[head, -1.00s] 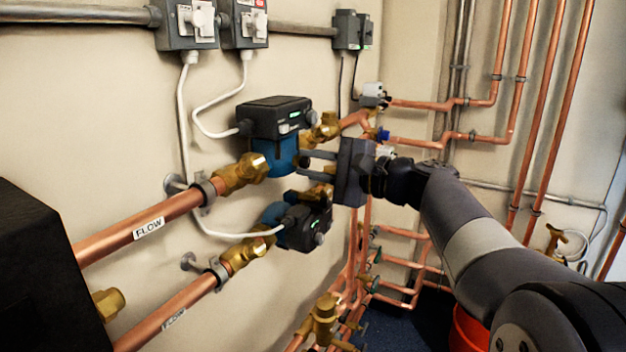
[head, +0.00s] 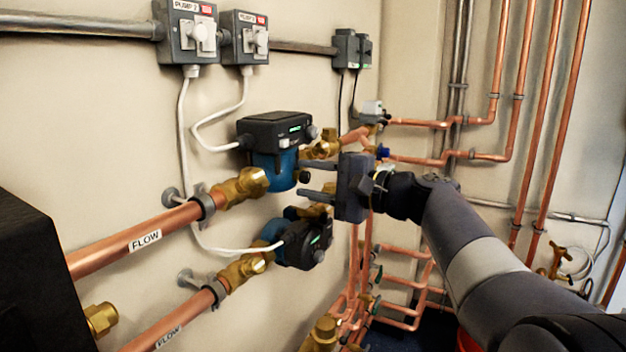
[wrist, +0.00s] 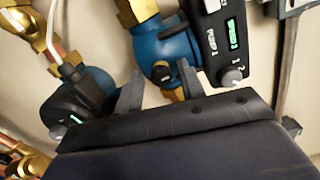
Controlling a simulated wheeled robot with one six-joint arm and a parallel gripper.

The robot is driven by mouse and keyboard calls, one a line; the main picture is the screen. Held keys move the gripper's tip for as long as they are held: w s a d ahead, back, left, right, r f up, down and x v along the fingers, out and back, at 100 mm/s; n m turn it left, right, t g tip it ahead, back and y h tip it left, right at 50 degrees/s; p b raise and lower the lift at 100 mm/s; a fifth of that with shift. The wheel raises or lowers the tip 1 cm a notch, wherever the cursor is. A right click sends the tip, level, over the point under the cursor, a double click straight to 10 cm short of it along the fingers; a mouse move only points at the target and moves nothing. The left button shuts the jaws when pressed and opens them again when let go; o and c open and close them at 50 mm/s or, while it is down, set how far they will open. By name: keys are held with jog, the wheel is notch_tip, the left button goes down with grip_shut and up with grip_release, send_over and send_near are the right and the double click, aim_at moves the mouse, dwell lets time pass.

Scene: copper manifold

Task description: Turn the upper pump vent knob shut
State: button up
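The upper pump (head: 275,168) has a blue body and a black head with a green display; it is also in the wrist view (wrist: 176,50). Its vent knob (wrist: 160,74) is small and black, on the front of the blue body, and shows in the head view (head: 304,177). My gripper (wrist: 159,76) is open, with one finger on each side of the knob in the wrist view. I cannot tell whether the fingertips reach past the knob or touch it. In the head view the fingers (head: 303,178) point left at the pump, one above the other.
The lower pump (head: 302,242) sits just below my gripper. Brass valves (head: 323,146) and copper pipes (head: 480,156) crowd the wall behind it. Switch boxes (head: 194,40) with white cables hang above. A black box (head: 40,275) stands at the front left.

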jog(key=shift+o, duration=0.4)
jog(key=shift+d, duration=0.1)
jog(key=shift+s+d, duration=0.2)
jog(key=shift+d, duration=0.1)
jog(key=v, duration=1)
jog(key=x, duration=1.1)
jog(key=shift+s, duration=0.1)
jog(key=shift+r, duration=0.1)
